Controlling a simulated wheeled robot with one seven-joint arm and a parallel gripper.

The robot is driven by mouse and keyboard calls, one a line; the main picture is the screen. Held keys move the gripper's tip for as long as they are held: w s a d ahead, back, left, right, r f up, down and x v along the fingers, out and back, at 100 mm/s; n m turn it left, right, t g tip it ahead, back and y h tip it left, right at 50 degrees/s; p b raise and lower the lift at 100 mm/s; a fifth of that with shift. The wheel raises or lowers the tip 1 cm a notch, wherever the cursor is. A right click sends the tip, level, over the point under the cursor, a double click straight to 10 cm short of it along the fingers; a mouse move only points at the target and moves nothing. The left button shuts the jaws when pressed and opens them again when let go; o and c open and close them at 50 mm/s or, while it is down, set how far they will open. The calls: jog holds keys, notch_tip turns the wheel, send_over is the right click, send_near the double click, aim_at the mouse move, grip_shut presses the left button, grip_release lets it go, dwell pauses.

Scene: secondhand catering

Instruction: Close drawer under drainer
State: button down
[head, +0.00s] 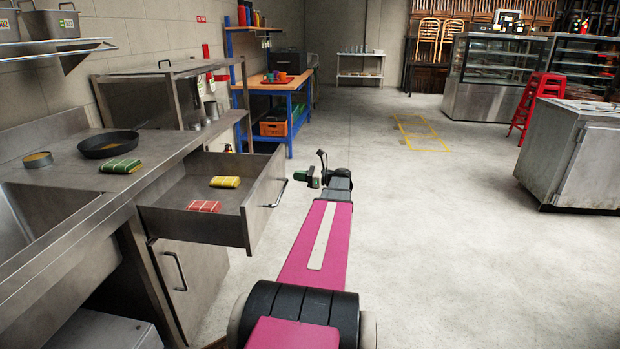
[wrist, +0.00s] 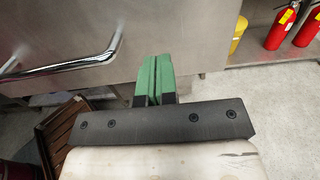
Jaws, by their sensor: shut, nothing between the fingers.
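The steel drawer (head: 190,222) stands pulled out from under the drainer top (head: 75,178), beside the sink. A yellow packet (head: 225,182) and a red packet (head: 204,206) lie inside it. Its front has a bar handle (head: 278,194). My gripper (head: 309,178) is shut and empty, on the outer side of the drawer front in the head view. In the wrist view the green fingers (wrist: 152,78) are together, pointing at a steel front (wrist: 185,40), to the right of its handle (wrist: 75,62). I cannot tell whether they touch it.
A black pan (head: 108,145), a green packet (head: 121,166) and a round tin (head: 38,160) are on the drainer top. A cupboard door (head: 190,285) is below the drawer. Open floor (head: 440,260) lies to the right, up to a steel cabinet (head: 585,165).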

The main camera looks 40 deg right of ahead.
aim_at(280, 174)
jog(key=shift+x, duration=2.6)
